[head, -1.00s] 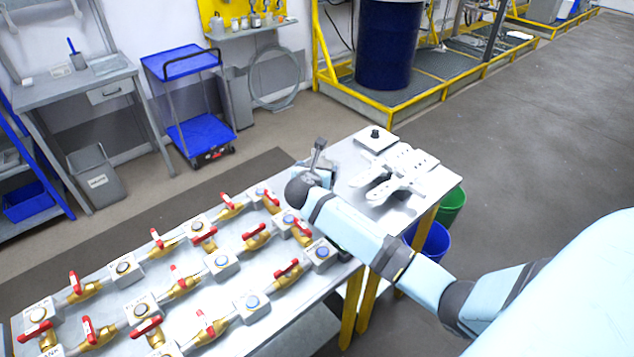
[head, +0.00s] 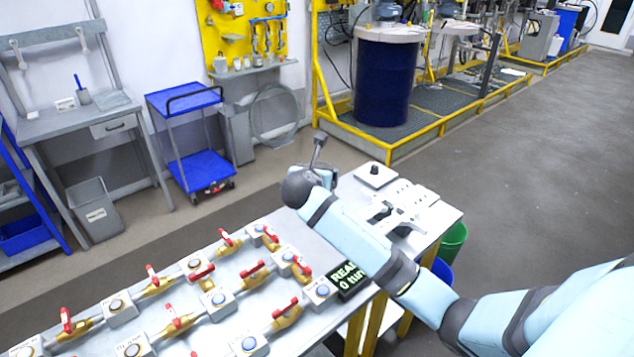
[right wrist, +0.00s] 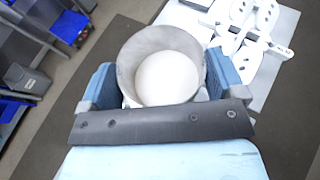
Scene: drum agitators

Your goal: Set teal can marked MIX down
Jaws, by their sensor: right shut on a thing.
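My right gripper (right wrist: 160,85) is shut on a round, open-topped can (right wrist: 127,66), one blue finger on each side of it. From above, the can shows a grey wall and a pale round surface inside. Neither a teal side nor a MIX mark shows. In the head view my right gripper (head: 327,172) is at the far edge of the metal table (head: 335,245), mostly hidden behind my wrist, and the can cannot be made out. Whether the can touches anything below is hidden. My left gripper is not in view.
Brass valves with red handles (head: 285,315) and button boxes fill the table's left part. A black display (head: 348,279) stands by my forearm. A white cut-out plate (head: 418,197) and a knobbed plate (head: 376,175) lie at the right end. A blue drum (head: 384,80) stands beyond.

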